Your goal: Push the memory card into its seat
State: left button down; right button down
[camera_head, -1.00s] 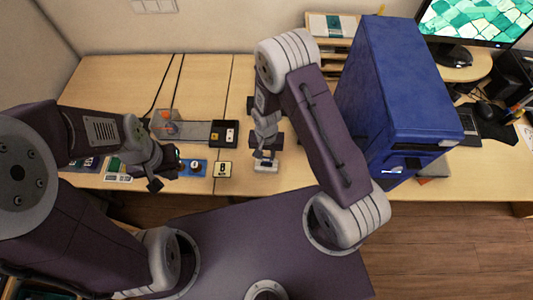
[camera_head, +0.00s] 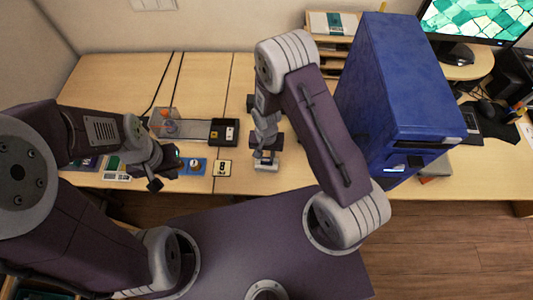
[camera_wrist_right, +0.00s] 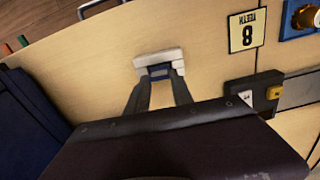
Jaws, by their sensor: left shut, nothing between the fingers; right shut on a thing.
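A small pale grey, block-like seat (camera_wrist_right: 158,60) stands on the desk in the right wrist view, and it also shows in the head view (camera_head: 266,166). My right gripper (camera_wrist_right: 160,84) is shut right at it. A blue piece (camera_wrist_right: 160,72), which looks like the memory card, shows between its fingertips against the seat. How deep the card sits cannot be told. In the head view my right gripper (camera_head: 266,154) points down at the seat, hiding most of the card. My left gripper (camera_head: 162,177) is shut and empty at the desk's front left, clear of the seat.
A yellow card marked 8 (camera_wrist_right: 246,31) lies beside the seat, with a blue plate (camera_head: 193,167) further left. A black-ended grey fixture (camera_head: 224,131) lies behind them. A tall blue computer case (camera_head: 400,90) stands to the right. Bare desk surrounds the seat.

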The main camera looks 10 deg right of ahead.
jog(key=shift+f+b, duration=0.6)
jog(key=shift+f, duration=0.2)
jog(key=c, duration=1)
grip_release()
jog(key=shift+c, duration=0.2)
jog(key=shift+r, duration=0.1)
notch_tip(320, 180, up, 9)
